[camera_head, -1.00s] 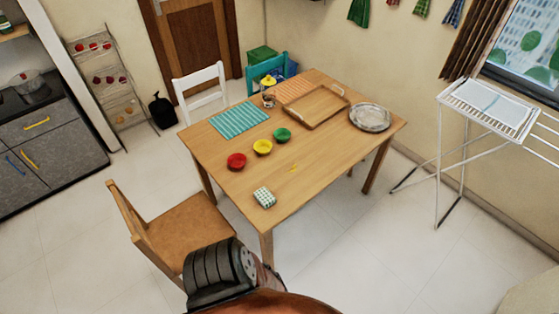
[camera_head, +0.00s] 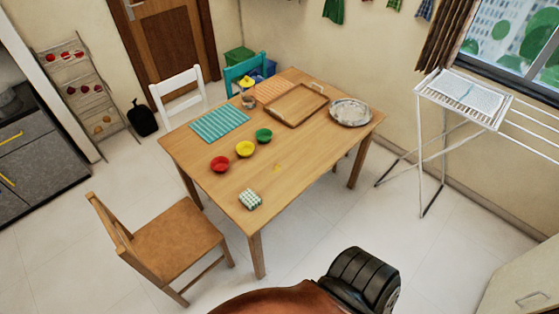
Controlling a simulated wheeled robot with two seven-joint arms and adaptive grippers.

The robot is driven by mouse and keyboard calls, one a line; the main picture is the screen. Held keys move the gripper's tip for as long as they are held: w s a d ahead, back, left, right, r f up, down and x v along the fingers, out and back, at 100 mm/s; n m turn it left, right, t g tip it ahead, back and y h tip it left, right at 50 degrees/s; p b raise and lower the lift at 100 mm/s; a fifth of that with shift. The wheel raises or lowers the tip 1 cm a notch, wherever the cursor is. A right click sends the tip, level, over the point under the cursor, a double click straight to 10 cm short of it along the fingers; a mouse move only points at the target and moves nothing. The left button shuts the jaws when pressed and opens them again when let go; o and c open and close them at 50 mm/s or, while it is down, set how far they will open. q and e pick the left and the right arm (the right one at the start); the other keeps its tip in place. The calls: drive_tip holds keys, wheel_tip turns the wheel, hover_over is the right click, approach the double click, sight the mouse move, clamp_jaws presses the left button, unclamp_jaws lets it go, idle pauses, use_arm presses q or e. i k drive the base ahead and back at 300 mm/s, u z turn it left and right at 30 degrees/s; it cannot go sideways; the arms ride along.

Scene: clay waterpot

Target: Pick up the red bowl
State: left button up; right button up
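The red bowl (camera_head: 220,164) stands on the wooden table (camera_head: 310,149), near its left edge. A yellow bowl (camera_head: 245,149) and a green bowl (camera_head: 263,135) stand beside it in a slanting row. No gripper shows in this view. A brown rounded part and a black ribbed part at the bottom edge appear to be mine, and they are well short of the table.
On the table are a striped teal mat (camera_head: 220,124), a wooden tray (camera_head: 296,104), a silver plate (camera_head: 350,112) and a checkered item (camera_head: 250,199). A brown chair (camera_head: 172,240) stands at the near left. A drying rack (camera_head: 463,100) stands right. Floor in front is clear.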

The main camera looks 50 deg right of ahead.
sight(220, 165)
drive_tip(key=z, duration=0.35)
drive_tip(key=i, duration=1)
